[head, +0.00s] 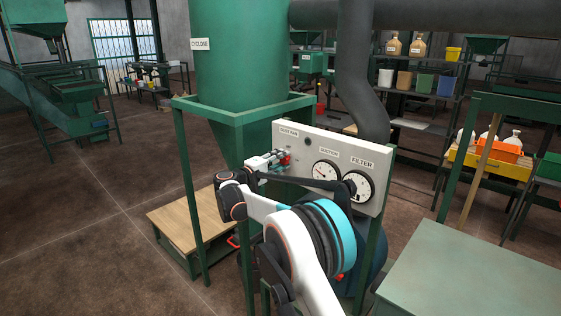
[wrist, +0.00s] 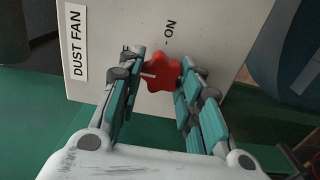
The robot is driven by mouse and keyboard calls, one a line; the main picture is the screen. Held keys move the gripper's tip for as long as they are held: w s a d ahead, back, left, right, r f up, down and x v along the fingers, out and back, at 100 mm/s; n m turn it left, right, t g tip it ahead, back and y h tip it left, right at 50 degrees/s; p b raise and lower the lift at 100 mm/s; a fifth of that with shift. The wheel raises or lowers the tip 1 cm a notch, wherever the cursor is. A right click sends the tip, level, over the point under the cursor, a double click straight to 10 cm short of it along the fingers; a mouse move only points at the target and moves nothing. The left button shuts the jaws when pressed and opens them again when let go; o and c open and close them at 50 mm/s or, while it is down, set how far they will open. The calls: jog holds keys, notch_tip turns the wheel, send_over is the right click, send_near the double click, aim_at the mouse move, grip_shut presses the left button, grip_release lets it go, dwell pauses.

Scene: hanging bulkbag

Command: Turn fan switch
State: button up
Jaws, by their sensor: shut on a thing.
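The fan switch is a red star-shaped knob (wrist: 161,74) on a white panel labelled DUST FAN. A white line on the knob points to the left in the wrist view, towards a label that my finger partly hides; the ON label stands above the knob. My gripper (wrist: 160,85) has its teal-padded fingers on both sides of the knob and is shut on it. In the head view my gripper (head: 277,160) is at the left part of the panel (head: 385,158), and a bit of the red knob (head: 285,160) shows at its fingertips.
Two dials, suction (head: 326,172) and filter (head: 358,187), sit on the panel right of my gripper. The green cyclone (head: 238,60) stands behind it. A wooden-topped platform (head: 185,222) is at lower left, a green table (head: 470,275) at lower right. Open floor lies left.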

jog(key=shift+a, duration=0.1)
dwell(0.3)
jog(key=o, duration=1.1)
jog(key=shift+c, duration=0.2)
jog(key=v, duration=1.2)
